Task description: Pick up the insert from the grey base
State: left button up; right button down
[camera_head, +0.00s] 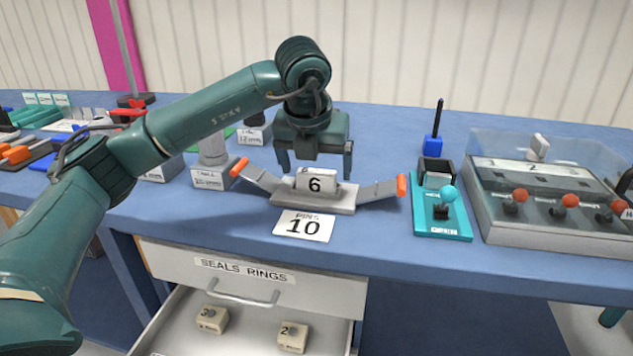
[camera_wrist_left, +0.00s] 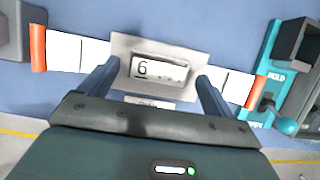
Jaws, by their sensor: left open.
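The insert (camera_head: 316,184) is a small light block marked 6. It sits on the middle of the grey base (camera_head: 345,205), between two flat side arms with orange ends. In the left wrist view the insert (camera_wrist_left: 158,70) lies in the grey base (camera_wrist_left: 190,50), between my fingers and slightly beyond the fingertips. My left gripper (camera_head: 315,172) is open and empty, pointing down over the insert, one finger on each side. It also shows in the left wrist view (camera_wrist_left: 158,70). I cannot tell whether the fingers touch anything. My right gripper is not in view.
A card marked 10 (camera_head: 304,226) lies in front of the base. A teal joystick panel (camera_head: 440,228) and a clear-covered box with red knobs (camera_head: 550,215) stand to the right. Labelled grey blocks (camera_head: 210,178) stand left. An open drawer (camera_head: 250,325) below holds numbered blocks.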

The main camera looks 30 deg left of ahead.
pick_arm(q)
jog(key=shift+w+f, duration=0.15)
jog(key=shift+f, duration=0.25)
jog(key=shift+c, duration=0.2)
jog(key=c, duration=1)
